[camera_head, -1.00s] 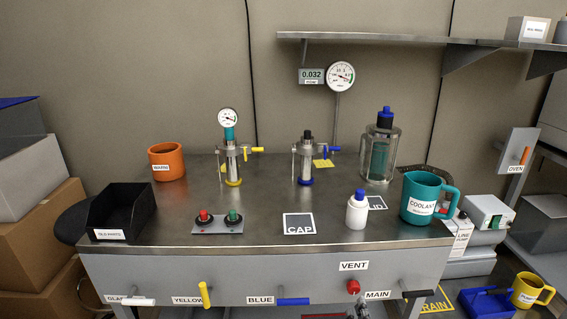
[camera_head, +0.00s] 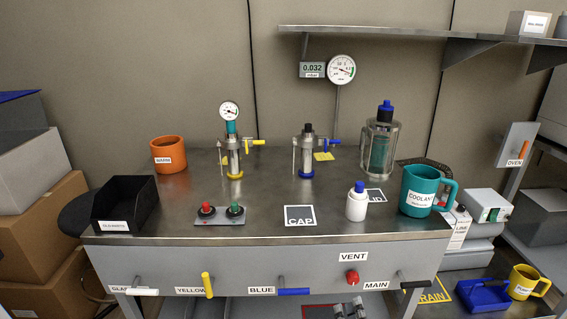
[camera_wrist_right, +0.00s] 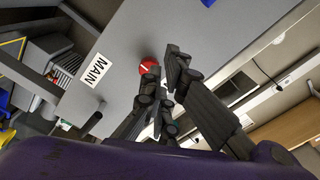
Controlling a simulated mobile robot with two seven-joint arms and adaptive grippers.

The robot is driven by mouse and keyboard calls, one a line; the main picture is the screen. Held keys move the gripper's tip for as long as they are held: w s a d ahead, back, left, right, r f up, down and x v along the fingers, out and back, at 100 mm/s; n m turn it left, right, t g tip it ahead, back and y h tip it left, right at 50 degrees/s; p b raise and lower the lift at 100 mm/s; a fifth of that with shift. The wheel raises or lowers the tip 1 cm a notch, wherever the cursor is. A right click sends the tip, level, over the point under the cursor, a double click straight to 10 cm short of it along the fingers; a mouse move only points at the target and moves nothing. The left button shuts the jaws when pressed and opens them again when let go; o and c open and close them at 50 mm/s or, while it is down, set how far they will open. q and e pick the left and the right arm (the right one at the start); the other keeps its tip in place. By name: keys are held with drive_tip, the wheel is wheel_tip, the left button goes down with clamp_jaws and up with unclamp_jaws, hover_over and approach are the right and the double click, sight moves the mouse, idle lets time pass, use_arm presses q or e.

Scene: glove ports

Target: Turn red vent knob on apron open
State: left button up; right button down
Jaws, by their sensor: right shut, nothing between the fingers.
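The red vent knob (camera_head: 352,277) sits on the grey front apron (camera_head: 225,265), under the VENT label (camera_head: 353,256) and left of the MAIN label. My right gripper (camera_head: 348,307) is at the bottom edge of the head view, just below the knob. In the right wrist view, the knob (camera_wrist_right: 148,67) shows a pale line on its face, and one finger partly covers it. The fingertips (camera_wrist_right: 163,68) are close beside the knob, shut with nothing held; contact with the knob cannot be told. My left gripper is out of view.
On the same apron are a black MAIN handle (camera_head: 414,285), a blue handle (camera_head: 294,291), a yellow handle (camera_head: 207,285) and a white handle (camera_head: 142,292). The bench top (camera_head: 255,210) above carries a white bottle (camera_head: 357,203) and a teal COOLANT jug (camera_head: 419,191).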

sight(352, 276)
drive_tip(key=w+b, duration=0.1)
drive_tip(key=w, duration=0.5)
drive_tip(key=shift+w+a, duration=0.1)
drive_tip(key=shift+w, duration=0.2)
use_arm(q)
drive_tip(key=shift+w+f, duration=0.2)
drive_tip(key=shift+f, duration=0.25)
use_arm(e)
drive_tip(key=shift+r, duration=0.2)
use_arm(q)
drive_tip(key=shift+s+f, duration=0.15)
use_arm(e)
drive_tip(key=shift+w+f, duration=0.1)
